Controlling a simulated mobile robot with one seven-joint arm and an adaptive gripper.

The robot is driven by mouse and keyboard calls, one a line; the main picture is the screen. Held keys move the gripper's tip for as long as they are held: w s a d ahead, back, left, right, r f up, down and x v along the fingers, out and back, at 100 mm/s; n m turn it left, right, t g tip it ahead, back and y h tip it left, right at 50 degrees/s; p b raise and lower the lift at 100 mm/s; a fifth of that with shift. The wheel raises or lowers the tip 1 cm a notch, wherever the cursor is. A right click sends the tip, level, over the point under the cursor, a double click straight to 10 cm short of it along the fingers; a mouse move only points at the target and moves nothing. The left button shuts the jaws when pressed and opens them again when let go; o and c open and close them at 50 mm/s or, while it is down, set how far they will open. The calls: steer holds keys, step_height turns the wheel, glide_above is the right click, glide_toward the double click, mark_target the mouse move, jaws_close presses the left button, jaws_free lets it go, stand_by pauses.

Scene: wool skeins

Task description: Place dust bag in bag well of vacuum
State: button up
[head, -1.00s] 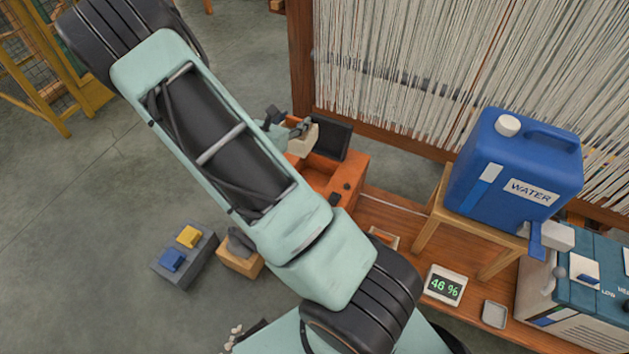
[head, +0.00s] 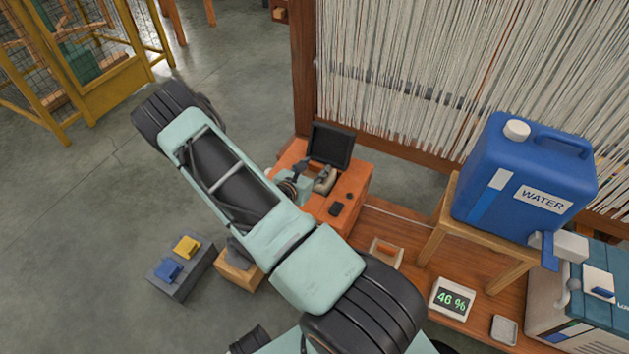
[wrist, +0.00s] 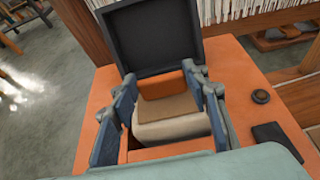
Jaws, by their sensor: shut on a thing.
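The vacuum (head: 358,178) is an orange box with its dark square lid (head: 330,146) standing open at the back. The lid also shows at the top of the wrist view (wrist: 150,38). The dust bag (wrist: 170,125) is a beige block with a tan top, between the fingers of my gripper (wrist: 166,98). In the head view, the bag (head: 325,181) and my gripper (head: 307,180) are over the vacuum, in front of the lid. The orange well wall (wrist: 168,85) shows just behind the bag. The bag hides most of the well; I cannot tell its depth there.
A black pad (head: 337,209) and a round knob (head: 349,196) are on the vacuum's right side. A blue water jug (head: 520,180) stands on a wooden stand to the right. A threaded loom rises behind. A grey block (head: 183,262) with two coloured parts lies on the floor at left.

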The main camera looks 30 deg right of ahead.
mark_target(313, 177)
steer(key=shift+f+b, duration=0.7)
steer(key=shift+f, duration=1.45)
steer(key=shift+f, duration=0.2)
steer(key=o, duration=1.5)
steer(key=shift+r, duration=0.3)
steer(key=p+v, duration=0.3)
steer(key=v, duration=0.9)
steer(key=shift+f, duration=0.1)
